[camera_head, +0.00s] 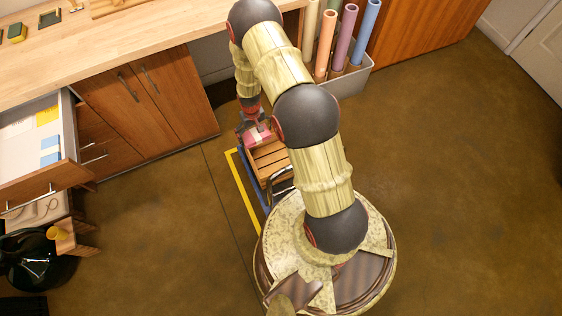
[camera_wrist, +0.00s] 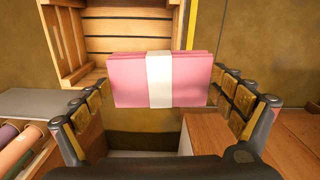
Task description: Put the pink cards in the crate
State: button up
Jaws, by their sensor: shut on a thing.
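A bundle of pink cards (camera_wrist: 130,82) with a white band around it sits between the two fingers of my gripper (camera_wrist: 160,100) in the wrist view. My gripper is shut on it, one finger at each end. In the head view the pink cards (camera_head: 258,136) show at my gripper (camera_head: 256,126), held just beside and above the wooden crate (camera_head: 268,158). The slatted crate (camera_wrist: 125,28) also shows at the top left of the wrist view, beyond the cards. My arm and the cards hide part of the crate.
A yellow floor line (camera_head: 243,195) runs beside the crate. An open drawer (camera_head: 35,140) with yellow and blue cards is at the left. A grey bin (camera_head: 352,82) of coloured rolls stands behind. The right floor is clear.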

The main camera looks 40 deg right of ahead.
jog(key=b, duration=0.2)
send_over(273, 168)
notch_tip(273, 168, down, 15)
jog(key=shift+m, duration=0.4)
notch_tip(273, 168, down, 13)
jog(key=b, duration=0.4)
jog(key=shift+s+b, duration=0.1)
jog(key=shift+b, duration=0.3)
jog(key=shift+f+b, duration=0.85)
jog(key=shift+f, duration=1.35)
jog(key=shift+f, duration=0.15)
jog(key=o, duration=1)
jog(key=shift+o, duration=0.3)
